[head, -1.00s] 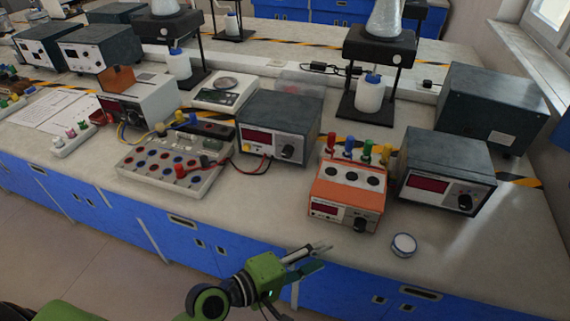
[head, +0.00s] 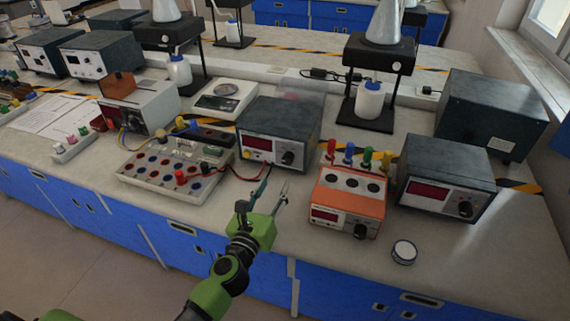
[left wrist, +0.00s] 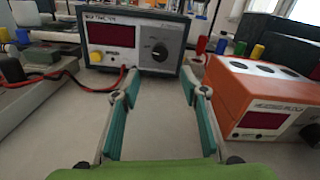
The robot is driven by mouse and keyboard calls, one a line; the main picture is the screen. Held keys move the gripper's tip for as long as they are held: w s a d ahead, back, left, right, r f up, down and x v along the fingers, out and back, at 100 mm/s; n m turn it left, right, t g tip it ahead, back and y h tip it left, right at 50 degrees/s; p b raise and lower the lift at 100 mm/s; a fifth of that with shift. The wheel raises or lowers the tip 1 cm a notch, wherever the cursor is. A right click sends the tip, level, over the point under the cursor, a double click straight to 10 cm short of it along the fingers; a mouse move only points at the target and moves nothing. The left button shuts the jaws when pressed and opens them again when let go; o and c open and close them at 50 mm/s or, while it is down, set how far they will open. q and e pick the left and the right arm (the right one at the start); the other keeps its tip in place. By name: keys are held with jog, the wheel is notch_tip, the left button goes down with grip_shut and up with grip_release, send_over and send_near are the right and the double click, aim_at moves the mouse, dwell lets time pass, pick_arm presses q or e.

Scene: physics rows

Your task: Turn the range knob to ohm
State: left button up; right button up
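A dark grey meter (head: 279,128) with a red display stands in front of my left gripper. Its round black knob (head: 288,158) is on the right of its front face, and the knob also shows in the left wrist view (left wrist: 160,50). The range markings are too small to read. My left gripper (head: 274,191) is open and empty, in front of the grey meter and apart from its knob. In the left wrist view the fingers (left wrist: 160,97) are spread. My right gripper is not in view.
A board with sockets (head: 130,174) and red and black leads lies to the left. Another dark meter (head: 446,175) stands right of the orange one. A small round white-topped item (head: 404,251) is near the front edge. Bare bench lies before the grey meter.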

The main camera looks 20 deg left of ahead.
aim_at(286, 162)
pick_arm(q)
jog(key=w, duration=0.9)
jog(key=shift+w+d, duration=0.2)
jog(key=shift+w, duration=0.05)
jog(key=c, duration=1.1)
